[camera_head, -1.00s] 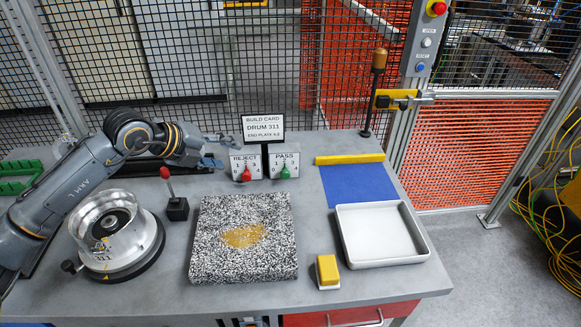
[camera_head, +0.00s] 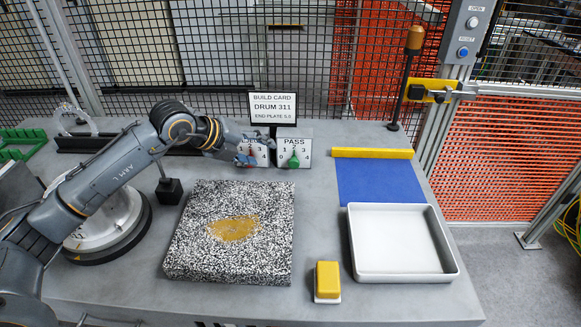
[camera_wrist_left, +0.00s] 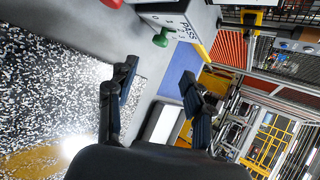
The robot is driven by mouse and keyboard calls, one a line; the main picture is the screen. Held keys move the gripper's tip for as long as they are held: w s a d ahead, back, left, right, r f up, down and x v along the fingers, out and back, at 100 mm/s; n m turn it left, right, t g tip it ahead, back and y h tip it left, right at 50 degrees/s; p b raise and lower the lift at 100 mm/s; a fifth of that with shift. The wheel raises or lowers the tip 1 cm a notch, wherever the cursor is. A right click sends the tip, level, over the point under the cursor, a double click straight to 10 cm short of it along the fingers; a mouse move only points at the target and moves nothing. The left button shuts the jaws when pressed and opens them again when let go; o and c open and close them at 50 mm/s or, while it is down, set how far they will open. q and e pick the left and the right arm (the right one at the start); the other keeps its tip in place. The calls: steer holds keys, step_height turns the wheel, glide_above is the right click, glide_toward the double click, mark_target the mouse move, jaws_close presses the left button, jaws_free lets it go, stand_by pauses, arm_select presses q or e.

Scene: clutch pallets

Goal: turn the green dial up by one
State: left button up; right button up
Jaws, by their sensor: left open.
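The green dial (camera_head: 292,161) sits on the front of the white PASS box (camera_head: 295,147), which carries numbers around it. Its exact setting is too small to read. In the left wrist view the green dial (camera_wrist_left: 161,39) shows at the top, beyond the fingers. My left gripper (camera_head: 258,150) is open and empty, in front of the REJECT box and just left of the green dial, apart from it. In the left wrist view my left gripper (camera_wrist_left: 157,82) has its two fingers spread wide. My right gripper is not in view.
The REJECT box (camera_head: 250,146), partly hidden by my gripper, adjoins the PASS box on the left. The build card (camera_head: 273,108) stands behind. A speckled block (camera_head: 190,250), a yellow-topped block (camera_head: 327,279) and a white tray (camera_head: 400,272) stand nearer. Bare table lies before the PASS box.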

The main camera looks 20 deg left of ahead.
mark_target(291, 162)
arm_select(q)
steer(key=p+x, duration=0.2)
steer(key=x, duration=1.1)
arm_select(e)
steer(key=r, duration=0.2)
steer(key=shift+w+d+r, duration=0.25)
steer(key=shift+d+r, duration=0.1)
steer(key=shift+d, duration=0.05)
arm_select(q)
jaws_close()
steer(key=shift+p, duration=0.3)
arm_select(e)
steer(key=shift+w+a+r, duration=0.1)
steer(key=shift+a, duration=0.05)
